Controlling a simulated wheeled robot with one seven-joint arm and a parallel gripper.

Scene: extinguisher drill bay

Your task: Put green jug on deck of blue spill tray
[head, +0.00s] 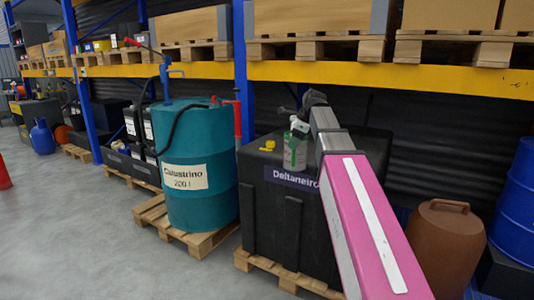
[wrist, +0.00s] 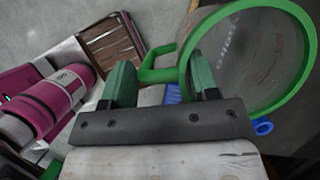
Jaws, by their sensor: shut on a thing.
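The green jug (head: 295,151) shows in the head view at the end of my arm, in front of or over the top of the black tank; I cannot tell whether it touches it. In the wrist view the jug (wrist: 250,62) has a wide green rim, a grey inside and a green handle. My gripper (wrist: 162,76) is shut on the handle, with a finger on each side. In the head view my gripper (head: 299,127) is small and partly hidden. I cannot make out the blue spill tray; small blue parts (wrist: 263,127) beside the jug in the wrist view are unclear.
The black tank (head: 280,215) stands on a pallet, with a small yellow item (head: 268,146) on top. A teal drum (head: 197,165) with a pump stands left. A brown container (head: 445,250) and blue drum (head: 517,195) stand right.

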